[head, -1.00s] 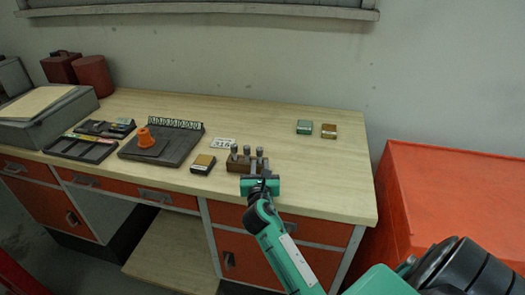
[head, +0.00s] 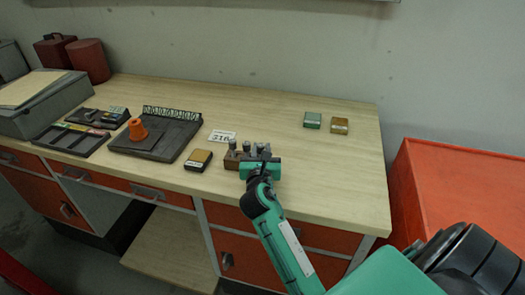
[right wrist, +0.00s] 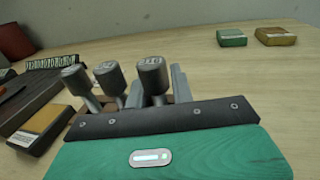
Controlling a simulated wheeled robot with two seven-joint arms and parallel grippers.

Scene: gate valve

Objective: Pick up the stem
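Three grey metal stems with labelled round heads stand in a brown wooden block (head: 232,161) near the table's front edge. The left stem (head: 232,146) and the middle stem (head: 246,147) show in the head view; my gripper partly hides the right one. In the right wrist view are the left stem (right wrist: 77,80), the middle stem (right wrist: 111,80) and the right stem (right wrist: 152,74). My right gripper (right wrist: 158,88) is open, with its grey fingers on either side of the right stem, below its head. Contact cannot be told. My left gripper is out of view.
A black and yellow box (head: 198,160) lies left of the block, near a number card (head: 222,136). An orange cone (head: 138,130) stands on a dark tray (head: 176,143). Green (head: 312,120) and brown (head: 340,125) boxes lie at the back right. The table's right side is clear.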

